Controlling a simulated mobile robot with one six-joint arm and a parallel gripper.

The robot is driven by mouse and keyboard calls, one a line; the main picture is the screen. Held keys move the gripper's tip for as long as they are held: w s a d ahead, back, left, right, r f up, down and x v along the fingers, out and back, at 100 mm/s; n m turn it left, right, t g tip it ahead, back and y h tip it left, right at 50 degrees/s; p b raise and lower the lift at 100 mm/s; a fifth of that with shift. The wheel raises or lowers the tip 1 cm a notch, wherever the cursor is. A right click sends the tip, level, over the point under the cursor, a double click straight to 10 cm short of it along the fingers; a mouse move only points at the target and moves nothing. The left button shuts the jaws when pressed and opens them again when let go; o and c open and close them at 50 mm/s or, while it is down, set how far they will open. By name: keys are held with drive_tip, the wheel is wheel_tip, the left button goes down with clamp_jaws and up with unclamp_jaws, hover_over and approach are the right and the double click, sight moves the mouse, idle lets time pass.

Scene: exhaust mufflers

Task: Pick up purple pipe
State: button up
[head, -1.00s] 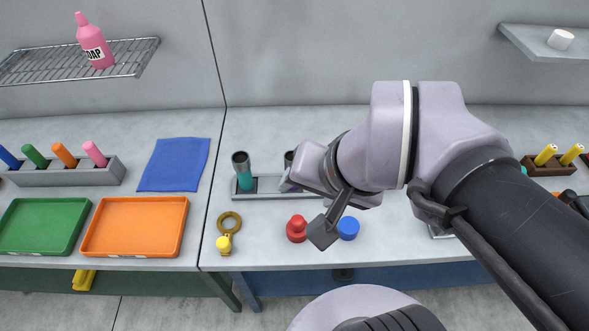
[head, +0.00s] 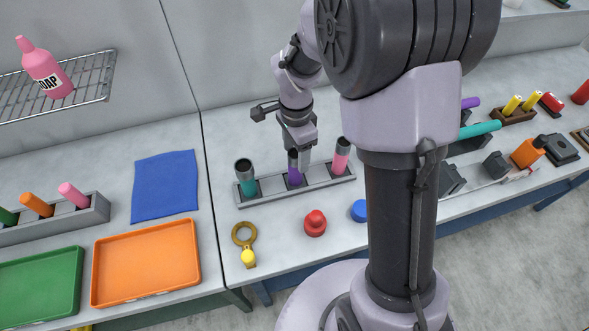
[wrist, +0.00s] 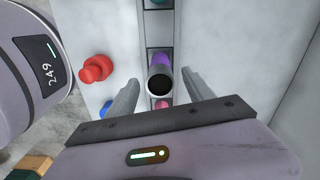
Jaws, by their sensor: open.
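The purple pipe (head: 294,177) stands upright in the middle slot of a grey rack (head: 270,196), between a teal pipe and a pink pipe. It has a dark metallic open top. My gripper (head: 302,158) is over the rack, pointing down beside the pipe's top in the head view. In the wrist view, the gripper (wrist: 160,80) is open, one finger on each side of the purple pipe (wrist: 162,60). No finger visibly touches it. Another purple piece (head: 470,102) lies farther right, partly hidden by my arm.
The teal pipe (head: 247,187) and pink pipe (head: 340,161) flank the purple one closely. A red knob (head: 315,223), a blue round piece (head: 359,211) and a yellow ringed piece (head: 248,257) sit in front. A blue cloth (head: 165,184) and orange tray (head: 146,264) lie left.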

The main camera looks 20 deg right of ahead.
sight(295, 169)
wheel_tip(295, 169, down, 6)
drive_tip(key=shift+r+b, duration=0.25)
drive_tip(key=shift+b, duration=0.95)
drive_tip(key=shift+r, duration=0.15)
drive_tip(key=shift+c, duration=1.1)
drive_tip(key=c, duration=1.1)
